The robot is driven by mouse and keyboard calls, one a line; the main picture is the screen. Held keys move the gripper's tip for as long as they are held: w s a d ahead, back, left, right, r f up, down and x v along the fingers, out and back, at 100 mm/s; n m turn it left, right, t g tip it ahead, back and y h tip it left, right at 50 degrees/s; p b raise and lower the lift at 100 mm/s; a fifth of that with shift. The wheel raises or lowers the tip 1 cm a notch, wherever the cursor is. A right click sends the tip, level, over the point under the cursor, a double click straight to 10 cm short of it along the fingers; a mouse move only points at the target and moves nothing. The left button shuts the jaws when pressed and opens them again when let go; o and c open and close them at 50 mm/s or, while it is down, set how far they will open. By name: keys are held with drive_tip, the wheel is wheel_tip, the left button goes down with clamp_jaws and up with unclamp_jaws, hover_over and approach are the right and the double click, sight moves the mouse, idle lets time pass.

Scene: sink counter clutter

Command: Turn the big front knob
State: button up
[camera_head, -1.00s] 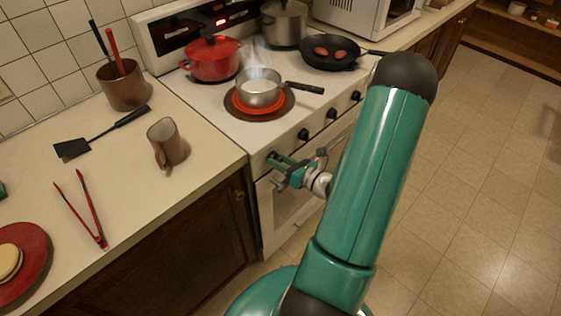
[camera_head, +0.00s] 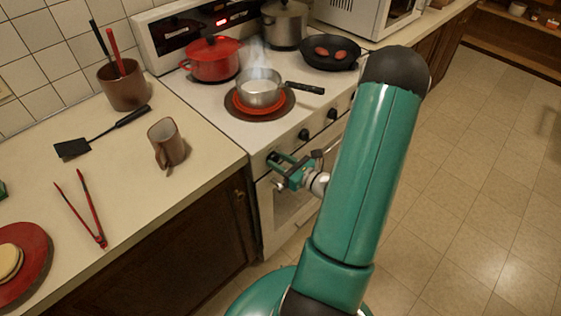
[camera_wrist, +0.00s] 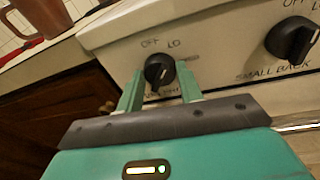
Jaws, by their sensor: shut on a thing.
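The black front knob (camera_wrist: 158,70) is at the left end of the stove's front panel, with "OFF" and "LO" printed above it. The print below it is partly hidden. My gripper (camera_wrist: 161,84) has one finger on each side of this knob and is shut on it. In the head view my gripper (camera_head: 277,161) is at the left end of the stove front and mostly covers the knob. A saucepan (camera_head: 262,91) steams on the glowing red front burner (camera_head: 241,107).
Another black knob (camera_wrist: 293,40), labelled "SMALL BACK", is just right. A red pot (camera_head: 212,62), a steel pot (camera_head: 284,25) and a black frying pan (camera_head: 322,49) stand on the stove. A mug (camera_head: 167,145) and red tongs (camera_head: 82,208) are on the left counter.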

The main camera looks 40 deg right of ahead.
drive_tip(key=o, duration=1)
drive_tip(key=s, duration=0.4)
drive_tip(key=s+d+r, duration=0.1)
drive_tip(key=s, duration=0.8)
drive_tip(key=shift+s+d+r, duration=0.2)
drive_tip(key=shift+s+d, duration=0.1)
drive_tip(key=shift+s, duration=0.05)
